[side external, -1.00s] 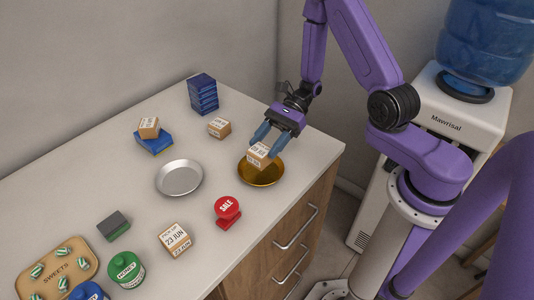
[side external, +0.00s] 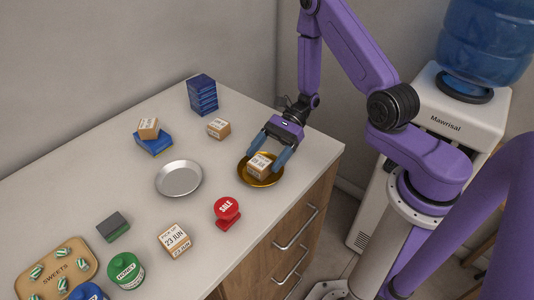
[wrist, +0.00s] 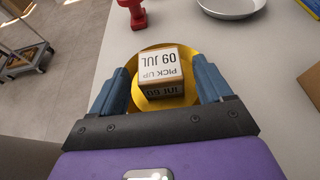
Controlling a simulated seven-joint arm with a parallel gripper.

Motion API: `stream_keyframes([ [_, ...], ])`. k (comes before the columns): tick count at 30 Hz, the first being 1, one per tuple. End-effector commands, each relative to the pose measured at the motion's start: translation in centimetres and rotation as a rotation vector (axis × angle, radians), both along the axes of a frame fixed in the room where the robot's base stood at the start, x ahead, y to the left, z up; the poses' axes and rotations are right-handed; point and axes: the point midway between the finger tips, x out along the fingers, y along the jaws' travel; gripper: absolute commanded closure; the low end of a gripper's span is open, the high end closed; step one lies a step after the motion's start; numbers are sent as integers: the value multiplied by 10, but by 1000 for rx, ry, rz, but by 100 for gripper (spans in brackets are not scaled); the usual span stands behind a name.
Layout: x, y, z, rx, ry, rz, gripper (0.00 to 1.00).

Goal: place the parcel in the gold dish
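The parcel (side external: 259,165), a small brown box with a white "09 JUL" label, rests in the gold dish (side external: 264,183) near the counter's right edge. In the wrist view the parcel (wrist: 160,66) sits over the middle of the gold dish (wrist: 165,103), its "PICK UP 09 JUL" label facing up. My gripper (side external: 268,162) has its blue fingers spread around the parcel. The wrist view shows a gap between the parcel and each finger, so my gripper (wrist: 162,85) is open.
A silver dish (side external: 179,178) lies left of the gold dish. A red SALE stamp-like object (side external: 227,210) stands in front. Other parcels (side external: 218,128) (side external: 174,240), one on a blue box (side external: 154,145), and a blue stack (side external: 202,94) stand around. A sweets board and jars (side external: 127,270) fill the front left.

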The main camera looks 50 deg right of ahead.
Motion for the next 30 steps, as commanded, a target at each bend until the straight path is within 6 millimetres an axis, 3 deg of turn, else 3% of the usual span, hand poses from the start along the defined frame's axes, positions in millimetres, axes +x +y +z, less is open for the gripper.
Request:
stream_keyframes([
  [11, 1, -5, 5, 0, -4, -2, 22],
  [24, 2, -81, 36, -2, -5, -3, 22],
  [30, 1, -104, 45, -1, -3, -1, 22],
])
